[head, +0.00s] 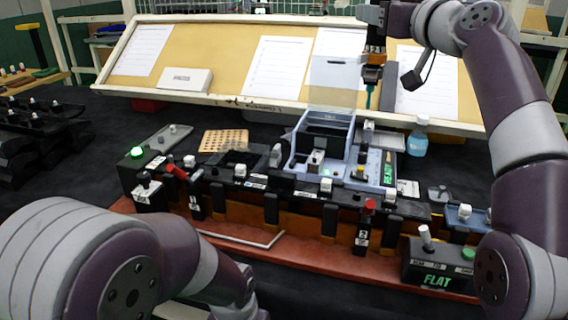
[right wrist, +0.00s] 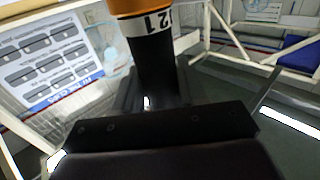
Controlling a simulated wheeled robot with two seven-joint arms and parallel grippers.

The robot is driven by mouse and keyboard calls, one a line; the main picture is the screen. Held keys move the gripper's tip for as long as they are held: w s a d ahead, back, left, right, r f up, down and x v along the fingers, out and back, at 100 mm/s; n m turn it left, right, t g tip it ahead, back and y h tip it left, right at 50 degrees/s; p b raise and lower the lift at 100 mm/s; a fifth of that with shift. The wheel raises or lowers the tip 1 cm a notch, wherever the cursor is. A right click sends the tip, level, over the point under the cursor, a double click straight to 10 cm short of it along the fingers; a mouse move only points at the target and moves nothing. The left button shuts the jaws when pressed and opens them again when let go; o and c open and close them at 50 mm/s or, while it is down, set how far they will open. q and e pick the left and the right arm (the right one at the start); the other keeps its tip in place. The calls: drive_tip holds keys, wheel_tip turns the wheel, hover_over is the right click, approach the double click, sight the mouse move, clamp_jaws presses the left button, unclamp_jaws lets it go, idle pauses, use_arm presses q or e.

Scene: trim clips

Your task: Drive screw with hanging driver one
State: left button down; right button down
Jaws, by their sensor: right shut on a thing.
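The hanging driver (head: 372,73), dark with an orange band and a teal tip, is upright in the upper right of the head view. Its tip is above the blue-grey fixture at the back of the bench. My right gripper (head: 376,40) is shut on the driver. In the right wrist view the driver (right wrist: 152,60) shows an orange part, a white label and a black body between the fingers. My left arm comes in at lower left, with its gripper outside the frame. I cannot make out the screw.
The blue-grey fixture (head: 377,166) has an open box with a raised clear lid (head: 334,85) beside it. A bottle (head: 418,140) stands to its right. A row of black clip holders runs along the red-brown front rail (head: 290,253). A sloped board (head: 220,65) with papers stands behind.

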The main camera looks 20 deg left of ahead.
drive_tip(key=d, duration=0.1)
drive_tip(key=d+r+p, duration=0.2)
drive_tip(key=shift+w+d+r, duration=0.1)
drive_tip(key=shift+w+d, duration=0.05)
drive_tip(key=shift+w, duration=0.1)
idle(0.5)
unclamp_jaws()
drive_tip(key=shift+d, duration=0.1)
idle(0.6)
drive_tip(key=r+b+v, duration=0.2)
drive_tip(key=b+v, duration=0.2)
drive_tip(key=v, duration=0.6)
idle(0.7)
